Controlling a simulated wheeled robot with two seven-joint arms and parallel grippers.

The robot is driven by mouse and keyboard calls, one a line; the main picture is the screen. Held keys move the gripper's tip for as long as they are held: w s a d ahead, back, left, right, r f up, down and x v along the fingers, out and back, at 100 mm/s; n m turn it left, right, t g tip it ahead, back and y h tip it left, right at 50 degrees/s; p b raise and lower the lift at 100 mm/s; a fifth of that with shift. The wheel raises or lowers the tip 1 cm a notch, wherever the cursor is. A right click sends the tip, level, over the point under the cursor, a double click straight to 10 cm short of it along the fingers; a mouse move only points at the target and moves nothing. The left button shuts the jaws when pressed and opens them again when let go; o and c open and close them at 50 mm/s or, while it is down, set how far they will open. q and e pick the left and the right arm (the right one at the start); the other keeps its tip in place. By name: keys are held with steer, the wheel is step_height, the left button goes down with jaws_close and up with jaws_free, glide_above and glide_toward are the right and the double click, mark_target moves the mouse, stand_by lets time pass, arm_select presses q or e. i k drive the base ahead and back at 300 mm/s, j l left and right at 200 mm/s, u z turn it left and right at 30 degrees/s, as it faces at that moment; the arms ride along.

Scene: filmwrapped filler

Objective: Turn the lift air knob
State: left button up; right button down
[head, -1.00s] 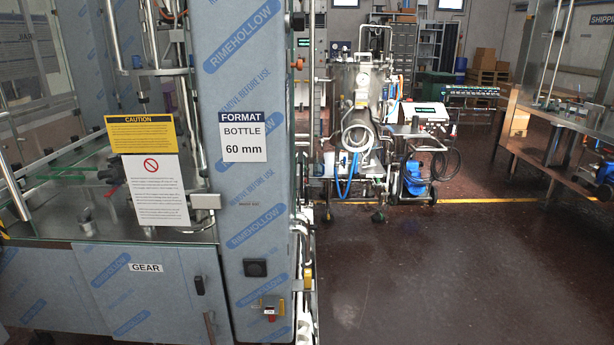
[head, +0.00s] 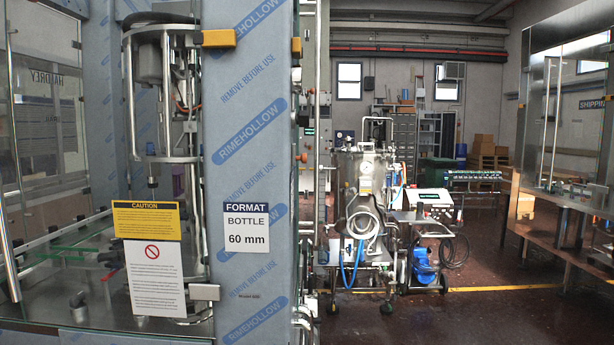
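No knob that I can pick out as the lift air knob shows in the head view now. The film-wrapped column (head: 250,120) of the filling machine stands close in front, left of the middle, with a "FORMAT BOTTLE 60 mm" sign (head: 246,228). The lower part of the column is cut off by the bottom edge of the picture. Neither of my grippers is in view.
A glass-guarded machine bed (head: 60,290) with a yellow caution sign (head: 147,219) is at left. A steel tank (head: 360,190) and a blue pump (head: 424,266) stand behind. A steel bench (head: 560,200) is at right. The floor (head: 500,315) between is clear.

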mark_target(302, 118)
steer(key=i+l+u, duration=0.1)
steer(key=l+u, duration=0.15)
steer(key=l, duration=0.35)
steer(key=l+u, duration=0.2)
steer(key=l, duration=0.4)
steer(key=i+l+u, duration=0.2)
steer(key=l, duration=0.2)
steer(key=i+l+u, duration=0.2)
steer(key=l, duration=0.2)
steer(key=i+l+u, duration=0.2)
steer(key=l, duration=0.2)
steer(key=l+u, duration=0.2)
steer(key=l, duration=0.25)
steer(key=i+l+u, duration=0.2)
steer(key=l, duration=0.3)
steer(key=k+j, duration=0.05)
steer(key=k, duration=0.05)
